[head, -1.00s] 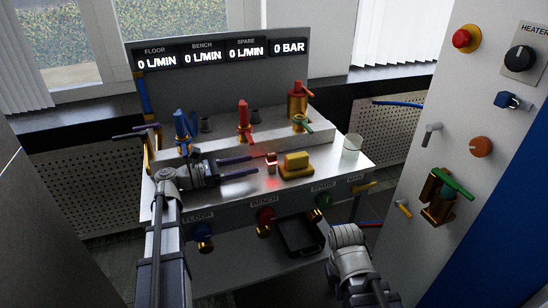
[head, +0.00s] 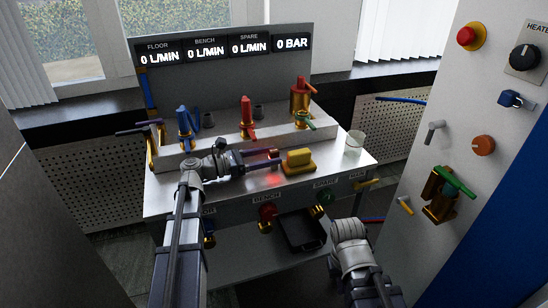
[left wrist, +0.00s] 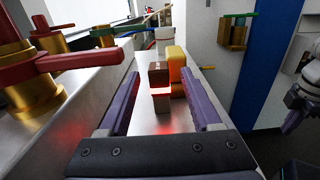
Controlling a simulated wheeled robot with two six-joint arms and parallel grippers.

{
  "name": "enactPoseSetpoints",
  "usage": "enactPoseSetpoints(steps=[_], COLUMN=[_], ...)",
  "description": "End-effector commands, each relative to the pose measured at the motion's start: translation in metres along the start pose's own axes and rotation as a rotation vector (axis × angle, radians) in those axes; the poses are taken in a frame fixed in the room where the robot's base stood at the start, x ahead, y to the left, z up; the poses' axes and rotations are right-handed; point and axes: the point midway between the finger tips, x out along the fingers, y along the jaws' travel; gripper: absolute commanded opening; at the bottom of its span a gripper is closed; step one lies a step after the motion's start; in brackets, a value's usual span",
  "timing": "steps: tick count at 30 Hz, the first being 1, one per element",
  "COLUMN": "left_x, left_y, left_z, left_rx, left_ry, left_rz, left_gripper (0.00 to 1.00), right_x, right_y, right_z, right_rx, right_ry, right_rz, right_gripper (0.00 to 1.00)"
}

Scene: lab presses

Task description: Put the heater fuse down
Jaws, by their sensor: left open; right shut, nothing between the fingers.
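A small red-brown block, which I take to be the heater fuse (left wrist: 158,76), stands upright on the metal bench top in the left wrist view. It also shows in the head view (head: 274,154), partly hidden by the gripper. My left gripper (left wrist: 160,108) is open, its two purple fingers reaching along either side of the block with gaps beside it. My right gripper (left wrist: 290,119) shows small at the right edge of the left wrist view, a dark purple shape away from the bench. In the head view its fingers are hidden.
A yellow block (head: 299,160) stands close beside the fuse. Behind are blue, red (head: 246,117) and green-handled valves on a raised ledge. A white cup (head: 354,142) stands at the bench's right end. A cabinet with knobs and a green-handled clamp (head: 440,195) is at right.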

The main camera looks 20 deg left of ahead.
Motion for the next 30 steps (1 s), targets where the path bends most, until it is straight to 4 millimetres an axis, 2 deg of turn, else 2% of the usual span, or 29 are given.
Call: enactPoseSetpoints(steps=[3, 10, 27, 30], left_x=[0.0161, 0.0181, 0.0179, 0.0179], left_y=[0.0005, 0.0008, 0.0007, 0.0007], left_z=[-0.0006, -0.0006, -0.0006, -0.0006], left_rx=[0.0, 0.0, 0.0, 0.0], left_ry=[0.0, 0.0, 0.0, 0.0], left_rz=[-0.002, 0.001, 0.001, 0.001], left_gripper=[0.65, 0.65, 0.02, 0.0], right_x=[0.0006, 0.0006, 0.0006, 0.0006], right_y=[-0.0001, -0.0001, -0.0001, -0.0001], right_z=[0.0, 0.0, 0.0, 0.0], right_rx=[0.0, 0.0, 0.0, 0.0], right_ry=[0.0, 0.0, 0.0, 0.0], right_rz=[0.0, 0.0, 0.0, 0.0], right_gripper=[0.0, 0.0, 0.0, 0.0])
